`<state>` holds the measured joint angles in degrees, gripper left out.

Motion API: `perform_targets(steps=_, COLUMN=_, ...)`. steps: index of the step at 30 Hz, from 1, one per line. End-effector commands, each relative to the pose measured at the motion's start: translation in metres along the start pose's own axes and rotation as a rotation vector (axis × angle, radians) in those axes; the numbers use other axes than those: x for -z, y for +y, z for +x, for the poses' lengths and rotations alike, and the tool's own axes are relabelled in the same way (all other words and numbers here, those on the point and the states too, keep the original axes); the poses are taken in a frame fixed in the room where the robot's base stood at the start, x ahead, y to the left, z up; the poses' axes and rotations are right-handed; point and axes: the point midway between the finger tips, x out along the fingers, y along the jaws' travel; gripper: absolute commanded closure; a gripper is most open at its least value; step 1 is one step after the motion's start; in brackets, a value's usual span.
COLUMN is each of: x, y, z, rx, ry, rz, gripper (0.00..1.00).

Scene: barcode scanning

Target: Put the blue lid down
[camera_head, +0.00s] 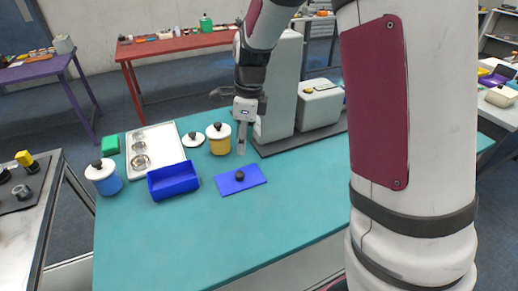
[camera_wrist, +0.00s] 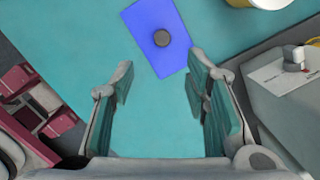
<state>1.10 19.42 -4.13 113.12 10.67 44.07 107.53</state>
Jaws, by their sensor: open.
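The blue lid (camera_head: 254,172) is a flat rectangle with a dark round knob. It lies flat on the teal table, to the right of the open blue box (camera_head: 173,182). My gripper (camera_head: 241,148) is above the table and appears just behind the lid in the head view. In the wrist view my gripper (camera_wrist: 160,95) has its two teal-padded fingers wide apart with nothing between them. There the blue lid (camera_wrist: 143,22) shows beyond the fingertips, apart from them.
A white tray (camera_head: 155,132) with metal bowls, a yellow canister (camera_head: 219,146), a white lid (camera_head: 193,139) and a blue canister (camera_head: 104,184) stand to the left. A grey machine (camera_head: 318,109) stands behind right. The table's front is clear.

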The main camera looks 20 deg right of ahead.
Motion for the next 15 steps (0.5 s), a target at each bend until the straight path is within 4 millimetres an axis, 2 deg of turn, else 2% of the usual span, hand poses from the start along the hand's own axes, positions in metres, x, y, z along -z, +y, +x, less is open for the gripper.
perform_targets(steps=5, x=0.005, y=0.03, z=-0.055, rx=0.065, ry=-0.017, rz=-0.321, gripper=0.57)
perform_targets(steps=9, x=0.017, y=0.067, z=-0.099, rx=0.131, ry=-0.006, rz=-0.668, gripper=0.57)
perform_targets(steps=15, x=0.04, y=0.122, z=-0.143, rx=0.223, ry=0.055, rz=-1.163, gripper=0.57)
